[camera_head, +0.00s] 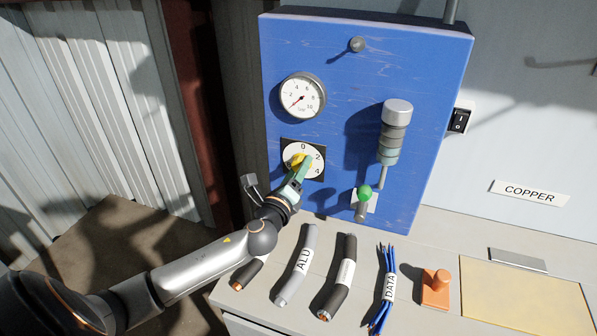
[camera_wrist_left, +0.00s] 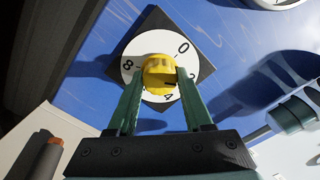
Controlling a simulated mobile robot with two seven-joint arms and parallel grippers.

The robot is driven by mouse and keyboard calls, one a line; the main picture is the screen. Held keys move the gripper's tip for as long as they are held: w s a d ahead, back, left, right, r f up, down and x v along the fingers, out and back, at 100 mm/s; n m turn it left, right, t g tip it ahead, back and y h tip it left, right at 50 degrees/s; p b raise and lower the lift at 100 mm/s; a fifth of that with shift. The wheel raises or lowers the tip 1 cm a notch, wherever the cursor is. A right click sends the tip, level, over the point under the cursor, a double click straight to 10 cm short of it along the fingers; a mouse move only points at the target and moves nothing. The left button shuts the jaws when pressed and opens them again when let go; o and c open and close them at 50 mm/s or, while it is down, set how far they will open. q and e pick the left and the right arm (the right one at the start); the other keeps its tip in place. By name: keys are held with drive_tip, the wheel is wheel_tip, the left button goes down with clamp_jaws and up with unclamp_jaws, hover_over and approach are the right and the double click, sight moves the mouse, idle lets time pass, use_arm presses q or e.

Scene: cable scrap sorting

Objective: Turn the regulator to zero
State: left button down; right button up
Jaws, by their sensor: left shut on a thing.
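The regulator is a yellow knob (camera_wrist_left: 158,70) on a round white numbered dial on a dark square plate (camera_wrist_left: 153,22), fixed to the blue panel. In the head view, the dial (camera_head: 302,150) is partly covered by my left gripper (camera_head: 301,168). In the left wrist view, my left gripper (camera_wrist_left: 158,82) is shut on the knob, with a green finger on each side. A dark mark on the knob lies toward the lower right, on the side of the 2 and 4; its exact reading is unclear. The 0 shows at the upper right there. My right gripper is out of view.
Several cable pieces, including grey ALU (camera_head: 298,263) and blue DATA (camera_head: 387,285), lie on the bench below, close to my left arm.

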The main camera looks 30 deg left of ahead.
use_arm(q)
drive_tip(key=n, duration=1.1)
drive_tip(key=shift+b, duration=0.3)
drive_tip(key=shift+n, duration=0.3)
drive_tip(key=shift+c, duration=1.5)
unclamp_jaws()
drive_tip(key=shift+s, duration=0.1)
drive_tip(key=b+v, duration=0.1)
drive_tip(key=v, duration=1.1)
drive_tip(key=shift+d, duration=0.15)
drive_tip(key=shift+s, duration=0.2)
